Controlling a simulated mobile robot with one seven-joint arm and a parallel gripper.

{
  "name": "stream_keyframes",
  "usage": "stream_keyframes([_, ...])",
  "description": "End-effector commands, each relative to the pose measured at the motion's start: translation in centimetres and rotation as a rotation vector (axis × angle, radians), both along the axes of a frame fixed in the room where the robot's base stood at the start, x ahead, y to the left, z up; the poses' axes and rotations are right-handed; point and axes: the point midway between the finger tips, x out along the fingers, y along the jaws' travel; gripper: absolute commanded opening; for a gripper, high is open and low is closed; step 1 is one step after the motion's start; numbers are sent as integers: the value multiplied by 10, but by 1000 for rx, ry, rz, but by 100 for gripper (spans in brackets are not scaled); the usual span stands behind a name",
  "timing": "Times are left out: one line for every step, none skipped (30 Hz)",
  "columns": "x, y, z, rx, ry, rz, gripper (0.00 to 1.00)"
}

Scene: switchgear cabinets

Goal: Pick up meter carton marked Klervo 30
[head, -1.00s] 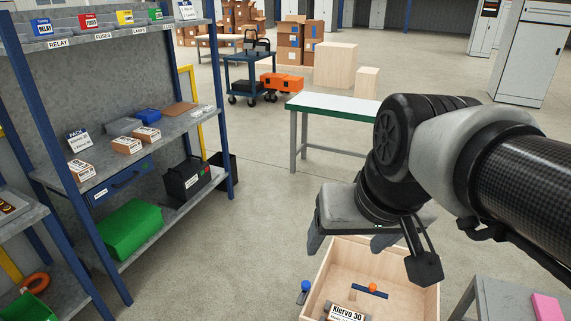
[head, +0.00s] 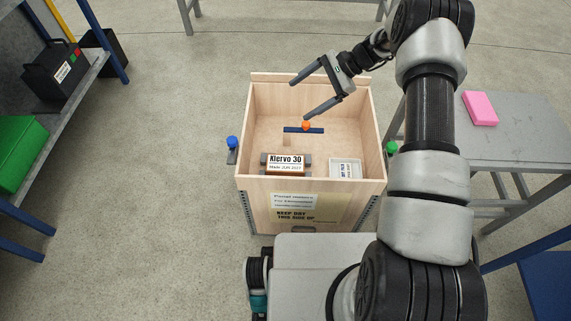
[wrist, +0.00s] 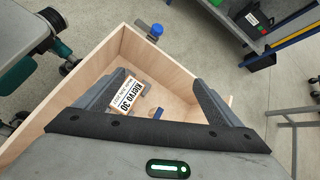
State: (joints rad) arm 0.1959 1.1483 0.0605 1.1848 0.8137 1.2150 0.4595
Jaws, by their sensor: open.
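The meter carton marked Klervo 30 (head: 285,163) lies in the near left part of an open wooden crate (head: 245,130), label up, between grey blocks. In the wrist view the carton (wrist: 117,95) shows left of centre, partly hidden by a finger. My gripper (head: 299,98) is open and empty, above the far part of the crate, apart from the carton. In the wrist view its fingers (wrist: 160,98) are spread wide over the crate.
A blue bar with an orange knob (head: 305,127) lies across the crate's middle. A white labelled box (head: 345,169) sits right of the carton. Blue (head: 232,143) and green (head: 392,147) knobs flank the crate. A grey table with a pink block (head: 480,108) stands right, a shelf left.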

Motion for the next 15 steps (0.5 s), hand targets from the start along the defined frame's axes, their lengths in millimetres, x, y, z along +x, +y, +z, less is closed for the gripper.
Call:
stream_keyframes([0,1,-58,44,56,-45,88])
stream_keyframes([0,3,-82,72,86,-71,88])
stream_keyframes([-1,4,-112,107,122,-107,88])
stream_keyframes([-2,5,-134,130,148,-133,88])
stream_keyframes([-4,6,-154,156,173,-158,88])
stream_keyframes([-7,8,-179,185,204,-189,88])
stream_keyframes([-10,9,-197,206,226,-210,88])
stream_keyframes([-13,10,-213,225,246,-230,88])
stream_keyframes([-17,12,-232,250,270,-255,88])
stream_keyframes([-21,13,-244,264,286,-271,88])
stream_keyframes([-23,13,-254,278,300,-285,88])
stream_keyframes([-26,14,-265,292,315,-301,88])
stream_keyframes([-29,15,-272,302,325,-311,88])
stream_keyframes([-30,15,-277,310,331,-318,88])
stream_keyframes([-32,16,-282,318,339,-326,88])
